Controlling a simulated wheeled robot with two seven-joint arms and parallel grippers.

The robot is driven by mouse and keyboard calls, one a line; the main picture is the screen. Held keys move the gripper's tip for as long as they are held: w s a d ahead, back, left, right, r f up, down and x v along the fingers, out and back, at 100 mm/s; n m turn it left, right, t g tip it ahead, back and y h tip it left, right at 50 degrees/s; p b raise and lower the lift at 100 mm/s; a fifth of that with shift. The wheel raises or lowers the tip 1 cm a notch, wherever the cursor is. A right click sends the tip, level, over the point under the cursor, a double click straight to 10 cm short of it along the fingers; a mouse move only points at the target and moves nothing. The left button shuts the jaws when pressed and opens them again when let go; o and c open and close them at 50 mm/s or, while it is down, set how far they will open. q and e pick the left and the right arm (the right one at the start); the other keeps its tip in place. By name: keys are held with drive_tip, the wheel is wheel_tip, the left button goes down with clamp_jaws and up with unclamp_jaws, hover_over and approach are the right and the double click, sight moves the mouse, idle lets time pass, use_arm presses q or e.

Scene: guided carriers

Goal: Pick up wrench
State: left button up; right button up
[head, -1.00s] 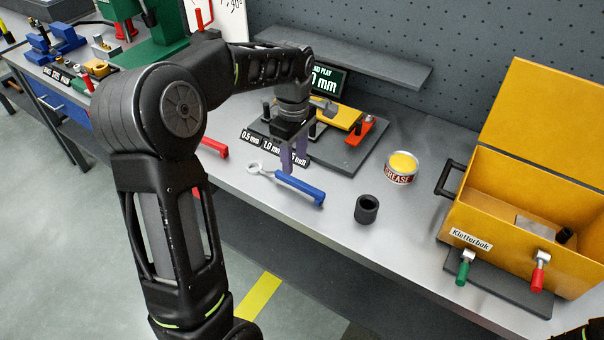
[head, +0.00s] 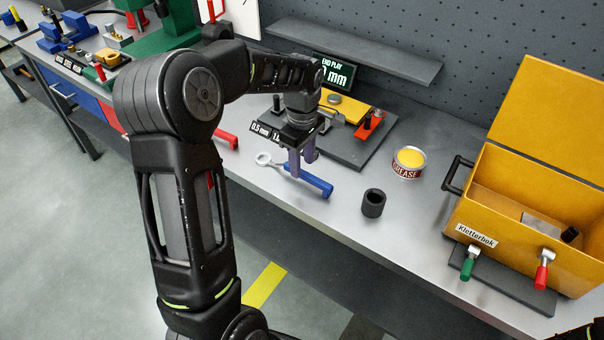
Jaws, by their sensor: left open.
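The wrench (head: 318,184) lies on the grey workbench (head: 340,222), near its front edge. It has a blue handle and a silver ring end that points left. My left gripper (head: 301,166) points down over the wrench, its purple-grey fingers open and apart. In the picture the fingers overlap the part where the handle meets the silver shank and partly hide it. I cannot tell whether they touch it. My right gripper does not show.
A dark board with a yellow block (head: 347,108) and red clamp (head: 370,124) lies behind the gripper. A grease tin (head: 409,163), a black cup (head: 373,203) and an open yellow box (head: 540,210) stand to the right. A red handle (head: 227,140) lies left. A shelf (head: 355,52) hangs behind.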

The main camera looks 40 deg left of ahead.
sight(302, 171)
use_arm(q)
drive_tip(key=shift+f+p, duration=0.45)
drive_tip(key=shift+f, duration=1.55)
clamp_jaws()
